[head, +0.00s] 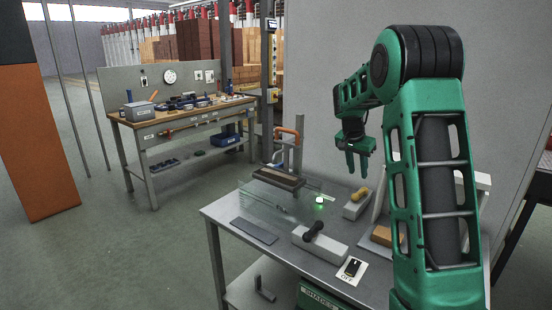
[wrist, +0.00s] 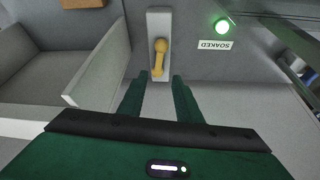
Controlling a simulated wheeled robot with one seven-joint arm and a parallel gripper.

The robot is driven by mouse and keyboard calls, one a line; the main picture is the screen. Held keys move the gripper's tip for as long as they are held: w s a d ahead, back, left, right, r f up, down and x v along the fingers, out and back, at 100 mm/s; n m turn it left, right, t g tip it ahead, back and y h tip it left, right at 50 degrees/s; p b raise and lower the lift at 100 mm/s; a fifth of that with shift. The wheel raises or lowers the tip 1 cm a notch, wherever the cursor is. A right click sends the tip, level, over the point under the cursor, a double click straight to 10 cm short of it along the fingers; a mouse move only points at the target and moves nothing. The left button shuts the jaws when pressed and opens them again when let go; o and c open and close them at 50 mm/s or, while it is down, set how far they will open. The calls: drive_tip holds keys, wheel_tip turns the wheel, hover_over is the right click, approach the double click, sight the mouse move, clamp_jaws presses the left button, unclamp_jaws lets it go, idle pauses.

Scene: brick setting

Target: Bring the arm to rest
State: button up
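My green arm stands at the right of the head view, bent over the metal table (head: 222,212). My gripper (head: 357,168) hangs above the table with its fingers pointing down, near a grey block with a yellow handle (head: 358,197). In the wrist view my gripper (wrist: 160,85) has its two fingers apart with nothing between them. The yellow handle (wrist: 160,57) lies just beyond the fingertips in that view.
A lit green lamp (head: 319,200) sits by a label reading SOAKED (wrist: 215,44). A black-handled block (head: 318,240), a black switch (head: 352,267) and a dark flat plate (head: 254,231) are on the table. A workbench (head: 180,115) stands behind.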

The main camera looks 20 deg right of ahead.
drive_tip(key=s+a+r+n+t+y, duration=0.1)
drive_tip(key=s+a+r+n, duration=0.15)
drive_tip(key=s+a, duration=0.45)
drive_tip(key=s+a+r+n+t+y, duration=0.1)
drive_tip(key=s+a+n, duration=0.25)
drive_tip(key=a, duration=0.65)
drive_tip(key=s+a+f+n+y, duration=0.25)
drive_tip(key=s+a+n, duration=0.45)
drive_tip(key=s+a, duration=0.7)
drive_tip(key=s+d+f+m+g, duration=0.1)
drive_tip(key=s+d+m+g, duration=0.1)
drive_tip(key=s+d, duration=0.3)
drive_tip(key=s+d+f+m+g, duration=0.1)
drive_tip(key=s+d+m, duration=0.2)
drive_tip(key=s, duration=0.9)
drive_tip(key=d, duration=0.3)
drive_tip(key=shift+s+f+m+g, duration=0.25)
drive_tip(key=shift+f+m+g, duration=0.1)
drive_tip(key=shift+m+g, duration=0.05)
